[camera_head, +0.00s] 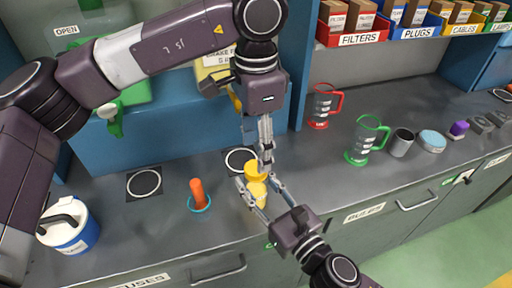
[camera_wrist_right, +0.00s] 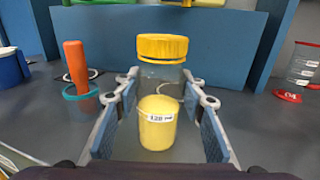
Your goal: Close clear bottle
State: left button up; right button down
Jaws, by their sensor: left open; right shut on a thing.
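The clear bottle (camera_wrist_right: 160,90) stands upright in the right wrist view, with yellow contents and a white "120" label at its lower part. A yellow cap (camera_wrist_right: 162,47) sits at its mouth; I cannot tell whether it is screwed tight. In the head view the cap (camera_head: 257,172) is above the bottle (camera_head: 258,194). My right gripper (camera_head: 256,195) is shut on the bottle's body, one finger on each side. My left gripper (camera_head: 264,158) points down just above the cap, jaws open; whether it touches the cap is unclear.
An orange-handled tool in a teal ring (camera_head: 199,198) and a blue-and-white container (camera_head: 68,227) stand to the left. A red jug (camera_head: 320,107), a green jug (camera_head: 362,143) and a grey cup (camera_head: 401,142) stand to the right. Labelled bins line the back right. The counter's front edge is close.

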pick_arm(q)
jog(key=n, duration=0.5)
jog(key=shift+r, duration=0.2)
jog(key=n, duration=0.5)
jog(key=shift+r, duration=0.2)
jog(key=n, duration=0.4)
jog(key=shift+r, duration=0.15)
jog(key=n, duration=0.5)
jog(key=shift+r, duration=0.2)
jog(key=n, duration=0.5)
jog(key=shift+r+n, duration=0.25)
jog(key=shift+n, duration=0.15)
jog(key=n, duration=0.5)
jog(key=shift+r, duration=0.2)
jog(key=n, duration=0.5)
jog(key=shift+r+n, duration=0.2)
jog(key=shift+n, duration=0.1)
jog(key=n, duration=0.4)
jog(key=shift+r, duration=0.15)
